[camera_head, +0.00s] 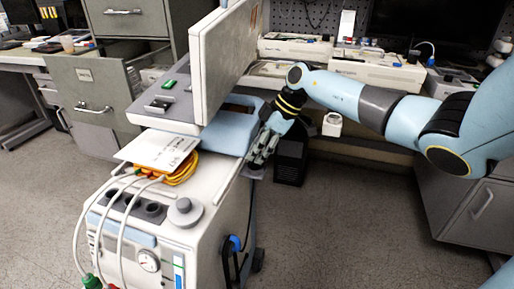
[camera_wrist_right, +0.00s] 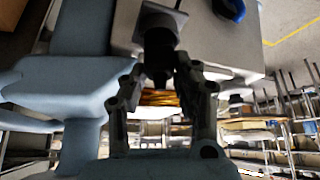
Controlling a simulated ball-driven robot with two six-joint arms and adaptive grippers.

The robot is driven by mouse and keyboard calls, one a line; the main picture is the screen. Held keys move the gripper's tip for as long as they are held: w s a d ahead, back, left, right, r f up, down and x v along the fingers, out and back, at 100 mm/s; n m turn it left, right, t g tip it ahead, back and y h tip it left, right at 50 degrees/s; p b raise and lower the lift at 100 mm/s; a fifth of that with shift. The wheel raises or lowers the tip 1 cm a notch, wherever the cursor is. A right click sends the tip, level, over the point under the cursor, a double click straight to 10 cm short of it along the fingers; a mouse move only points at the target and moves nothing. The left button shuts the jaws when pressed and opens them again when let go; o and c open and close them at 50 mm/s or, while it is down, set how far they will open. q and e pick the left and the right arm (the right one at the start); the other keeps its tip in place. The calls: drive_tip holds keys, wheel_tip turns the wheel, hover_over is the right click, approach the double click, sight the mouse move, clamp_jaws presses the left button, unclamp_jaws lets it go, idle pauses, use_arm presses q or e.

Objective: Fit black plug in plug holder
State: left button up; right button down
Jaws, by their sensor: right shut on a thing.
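My right gripper (camera_head: 262,148) is beside the right side of the white medical cart (camera_head: 215,190), below the tilted screen panel. In the right wrist view, my right gripper (camera_wrist_right: 162,88) has its two fingers closed around a dark piece, which I take to be the black plug (camera_wrist_right: 159,62). The plug lies between the fingertips and points away from the palm. A dark square block (camera_wrist_right: 160,22) is right at its far end, against the grey cart side; it may be the plug holder. I cannot tell whether they touch or are fitted. In the head view the plug is hidden by the hand.
The flat screen panel (camera_head: 222,62) stands on the cart close to my right wrist. A bench with white devices (camera_head: 380,68) is behind. The floor (camera_head: 350,225) at right is clear.

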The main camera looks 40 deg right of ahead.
drive_tip(key=shift+f, duration=0.6)
drive_tip(key=c, duration=0.9)
unclamp_jaws()
drive_tip(key=v, duration=1.2)
